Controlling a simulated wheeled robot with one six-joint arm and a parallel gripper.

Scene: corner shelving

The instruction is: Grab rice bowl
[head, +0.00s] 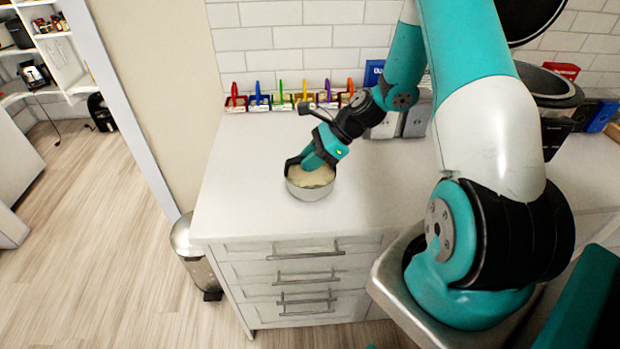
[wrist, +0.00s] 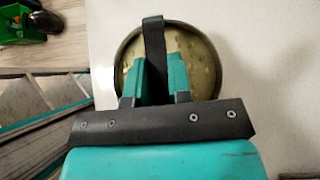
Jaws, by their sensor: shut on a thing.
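The rice bowl (head: 309,191) is a round metal bowl filled with pale rice, on the white counter near its front left part. It also shows in the wrist view (wrist: 207,62), seen from above. My gripper (head: 308,168) reaches down into the bowl from the upper right. In the wrist view my gripper (wrist: 160,82) lies over the near side of the bowl and covers part of the rice. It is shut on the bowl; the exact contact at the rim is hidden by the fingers. The bowl looks upright, and I cannot tell whether it is lifted off the counter.
Several small colored-handled items (head: 290,101) line the tiled wall behind. A large dark pot (head: 548,85) and boxes stand at the right. A metal bin (head: 188,240) stands on the floor left of the drawers (head: 290,275). The counter around the bowl is clear.

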